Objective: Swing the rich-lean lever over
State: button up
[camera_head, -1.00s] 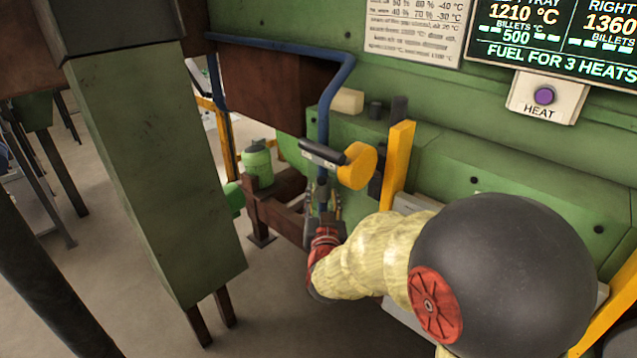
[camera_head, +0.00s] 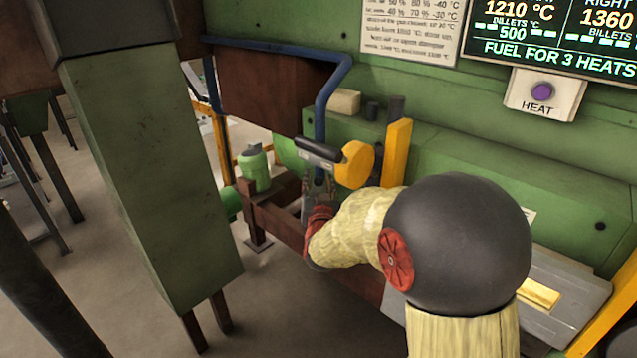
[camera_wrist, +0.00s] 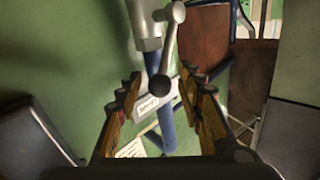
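A grey lever (camera_wrist: 168,48) with a dark ball knob (camera_wrist: 160,86) shows in the wrist view, on a silver fitting of a blue pipe (camera_wrist: 152,64). A small lettered plate (camera_wrist: 147,107) sits behind the knob. My gripper (camera_wrist: 160,78) is open, with one finger on each side of the knob and visible gaps to both. I cannot tell how deep the knob is between the fingers. In the head view my gripper (camera_head: 318,188) is below a black bar beside a yellow disc (camera_head: 354,164); the ball knob cannot be made out there.
The blue pipe (camera_head: 321,110) runs down the green furnace wall. A yellow post (camera_head: 397,152) stands right of the disc. A green pillar (camera_head: 150,170) stands at left. A HEAT button (camera_head: 541,92) is at upper right. A green bottle (camera_head: 254,168) stands behind.

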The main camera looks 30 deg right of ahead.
grip_shut()
dwell(0.7)
